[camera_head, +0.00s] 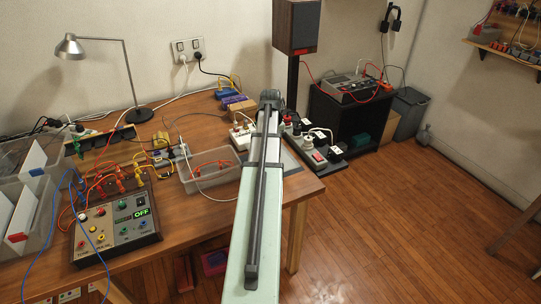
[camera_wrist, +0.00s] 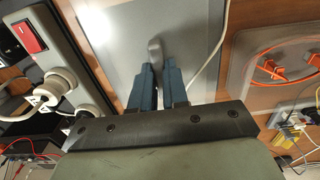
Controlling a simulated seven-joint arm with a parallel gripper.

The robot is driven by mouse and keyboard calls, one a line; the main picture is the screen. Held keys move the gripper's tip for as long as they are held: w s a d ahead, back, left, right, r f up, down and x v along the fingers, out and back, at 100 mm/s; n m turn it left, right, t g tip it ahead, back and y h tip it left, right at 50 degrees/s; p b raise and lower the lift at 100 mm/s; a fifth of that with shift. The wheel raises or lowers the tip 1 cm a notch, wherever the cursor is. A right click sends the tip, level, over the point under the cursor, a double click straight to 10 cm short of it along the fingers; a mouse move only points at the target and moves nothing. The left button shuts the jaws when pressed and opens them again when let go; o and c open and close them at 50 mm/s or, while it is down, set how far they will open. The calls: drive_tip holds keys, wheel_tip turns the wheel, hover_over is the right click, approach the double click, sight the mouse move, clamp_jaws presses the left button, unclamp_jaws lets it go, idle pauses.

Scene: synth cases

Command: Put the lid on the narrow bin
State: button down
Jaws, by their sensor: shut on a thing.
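The lid is a flat grey panel (camera_wrist: 205,45) below my gripper in the wrist view, with a rounded grey grip (camera_wrist: 155,48) standing up from it. My gripper (camera_wrist: 158,68) has its two blue fingers closed around this grip. In the head view part of the grey panel (camera_head: 291,161) shows at the table's right end, and my arm covers the rest and the gripper. I cannot tell whether the panel touches the table. A narrow grey bin (camera_head: 407,116) stands on the floor at the back, right of a black cabinet, apart from the lid.
Power strips with plugs (camera_head: 318,148) lie right of the panel. A clear box with an orange cable (camera_head: 212,172) is left of it. A speaker on a stand (camera_head: 297,27) and the black cabinet (camera_head: 345,125) stand behind. The wooden floor (camera_head: 400,220) on the right is clear.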

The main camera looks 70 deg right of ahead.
wheel_tip(320, 180, up, 3)
drive_tip(key=shift+w+f, duration=0.15)
drive_tip(key=shift+f, duration=0.05)
drive_tip(key=w+a+r+n, duration=0.2)
drive_tip(key=w+a+n, duration=0.4)
drive_tip(key=w+n, duration=0.35)
drive_tip(key=w+a+r+n, duration=0.3)
drive_tip(key=w+a+n, duration=0.3)
drive_tip(key=w+n, duration=0.4)
wheel_tip(320, 180, down, 6)
drive_tip(key=w+m, duration=0.1)
drive_tip(key=shift+w+d, duration=0.15)
drive_tip(key=shift+d, duration=0.1)
idle(0.6)
drive_tip(key=shift+f+m, duration=0.25)
drive_tip(key=shift+f, duration=0.65)
idle(1.4)
drive_tip(key=c, duration=1.1)
unclamp_jaws()
drive_tip(key=shift+o, duration=0.2)
drive_tip(key=shift+r, duration=0.1)
